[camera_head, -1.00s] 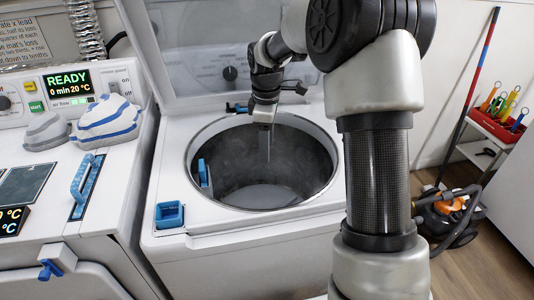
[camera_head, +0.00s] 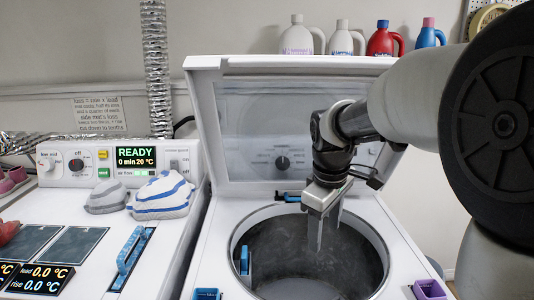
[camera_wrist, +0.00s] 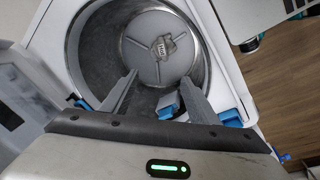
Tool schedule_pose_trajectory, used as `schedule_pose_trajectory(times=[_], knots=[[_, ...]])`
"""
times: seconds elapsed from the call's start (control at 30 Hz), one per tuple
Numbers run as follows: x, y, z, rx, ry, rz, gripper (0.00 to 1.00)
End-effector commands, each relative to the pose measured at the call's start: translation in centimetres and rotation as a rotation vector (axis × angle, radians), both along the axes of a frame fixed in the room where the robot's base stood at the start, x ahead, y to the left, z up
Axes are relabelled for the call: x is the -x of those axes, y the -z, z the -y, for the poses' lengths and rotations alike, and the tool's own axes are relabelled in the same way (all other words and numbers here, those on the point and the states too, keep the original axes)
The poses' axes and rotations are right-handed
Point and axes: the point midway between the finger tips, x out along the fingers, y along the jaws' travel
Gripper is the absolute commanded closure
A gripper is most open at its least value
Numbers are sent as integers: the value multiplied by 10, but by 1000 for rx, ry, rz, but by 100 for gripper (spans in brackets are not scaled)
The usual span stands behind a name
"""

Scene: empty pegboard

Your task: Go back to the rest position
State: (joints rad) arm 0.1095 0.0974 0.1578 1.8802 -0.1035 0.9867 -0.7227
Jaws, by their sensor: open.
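My gripper (camera_head: 326,232) is open and empty, pointing down over the round drum opening of the top-loading washer (camera_head: 225,222). In the wrist view its two grey fingers (camera_wrist: 157,78) stand apart, with the drum's wall and floor (camera_wrist: 153,75) beyond them. The washer's lid (camera_head: 245,140) stands raised behind my gripper. My arm fills the right of the head view and hides part of the washer and wall.
Left of the washer is a machine with a READY display (camera_head: 140,158). A striped cloth (camera_head: 161,196) and a grey cloth (camera_head: 106,197) lie on it. Bottles, including a red one (camera_head: 381,42), stand on a shelf behind the lid. A purple holder (camera_head: 430,290) sits at front right.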

Motion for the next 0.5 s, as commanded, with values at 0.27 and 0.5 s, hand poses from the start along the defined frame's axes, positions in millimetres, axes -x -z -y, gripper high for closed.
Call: schedule_pose_trajectory(times=[0.27,0.5], knots=[[97,-45,2,-89,345,163,46],[161,-47,2,-213,588,260,46]])
